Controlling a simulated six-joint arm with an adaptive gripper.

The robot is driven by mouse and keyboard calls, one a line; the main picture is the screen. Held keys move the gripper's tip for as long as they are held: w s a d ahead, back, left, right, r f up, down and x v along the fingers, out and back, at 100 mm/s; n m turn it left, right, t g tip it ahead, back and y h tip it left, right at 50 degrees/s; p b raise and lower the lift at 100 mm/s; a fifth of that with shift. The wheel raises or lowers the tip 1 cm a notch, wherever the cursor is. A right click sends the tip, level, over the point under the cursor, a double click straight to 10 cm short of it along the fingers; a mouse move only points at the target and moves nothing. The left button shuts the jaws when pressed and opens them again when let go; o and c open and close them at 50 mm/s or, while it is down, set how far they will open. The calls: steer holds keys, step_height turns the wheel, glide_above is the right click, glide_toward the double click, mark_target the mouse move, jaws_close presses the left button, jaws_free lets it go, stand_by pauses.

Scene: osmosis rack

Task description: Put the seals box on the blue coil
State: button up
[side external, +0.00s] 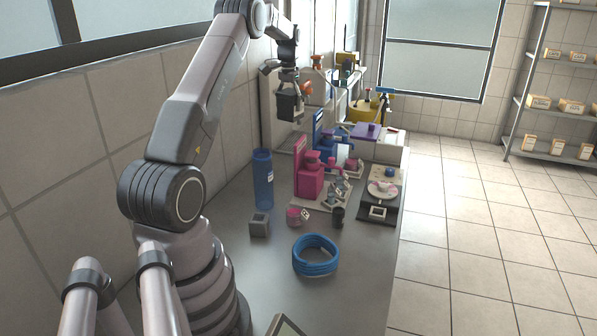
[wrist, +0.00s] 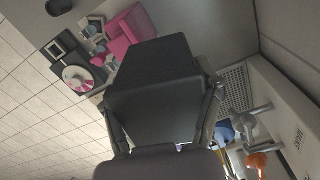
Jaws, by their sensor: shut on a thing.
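My gripper (side external: 288,88) is raised over the far part of the bench and shut on a dark box, which I take to be the seals box (side external: 289,106). No label on it is readable. In the wrist view the dark box (wrist: 155,92) fills the middle, between the two fingers. The blue coil (side external: 316,268) lies flat on the bench in the near part of the side view, with nothing on it. The box is well above the bench, farther back and to the left of the coil. The coil does not show in the wrist view.
A tall blue cylinder (side external: 263,180), a small grey block (side external: 259,225), a pink roll (side external: 294,215) and a dark cup (side external: 338,217) stand behind the coil. A pink machine (side external: 309,180) and a black scale-like device (side external: 379,205) are farther back. Bare bench surrounds the coil's front.

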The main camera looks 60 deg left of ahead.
steer(key=w+d+m, duration=0.1)
steer(key=d+m, duration=0.4)
steer(key=d, duration=0.7)
steer(key=m, duration=1)
glide_above(311, 246)
steer(key=shift+f, duration=0.25)
step_height(311, 246, down, 19)
steer(key=shift+f, duration=0.1)
steer(key=o, duration=1.3)
steer(key=shift+c, duration=0.2)
